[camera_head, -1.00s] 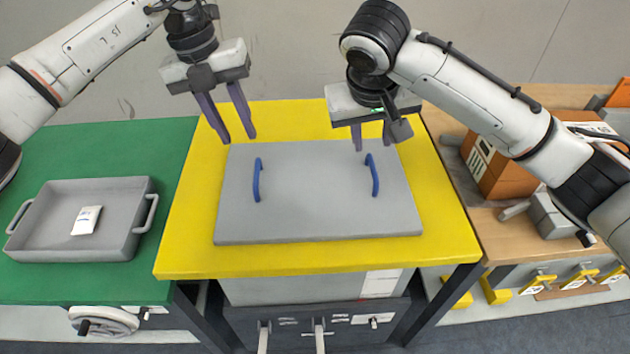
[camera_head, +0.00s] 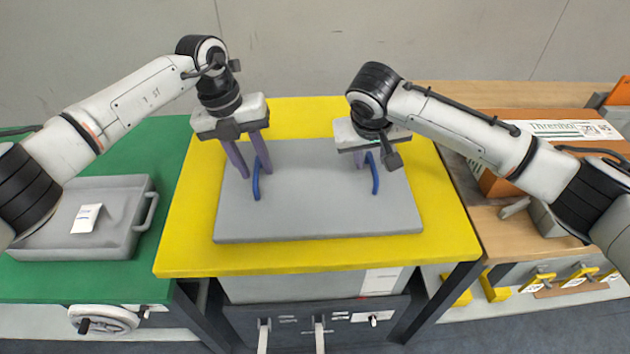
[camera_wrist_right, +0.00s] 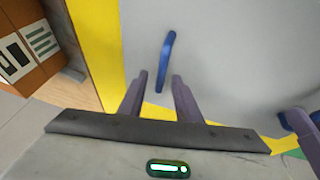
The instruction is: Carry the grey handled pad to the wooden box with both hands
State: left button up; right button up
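The grey pad (camera_head: 315,215) lies flat on the yellow table top (camera_head: 190,250). It has two blue handles, a left one (camera_head: 256,182) and a right one (camera_head: 375,176). My left gripper (camera_head: 254,174) is open, its purple fingers spread near the left handle; I cannot tell whether the handle lies between them. My right gripper (camera_head: 366,162) is open beside the right handle. The wooden box is likely the orange-brown one (camera_head: 492,180) at the right, partly hidden by my right arm.
A grey tray (camera_head: 128,215) with a white packet (camera_head: 86,217) sits on the green table at the left. The wooden bench (camera_head: 510,240) at the right holds a grey block. Drawers are below the yellow table.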

pick_arm(q)
grip_shut()
pick_arm(e)
grip_shut()
pick_arm(q)
jog(key=shift+r, duration=0.15)
pick_arm(e)
jog(key=shift+r, duration=0.15)
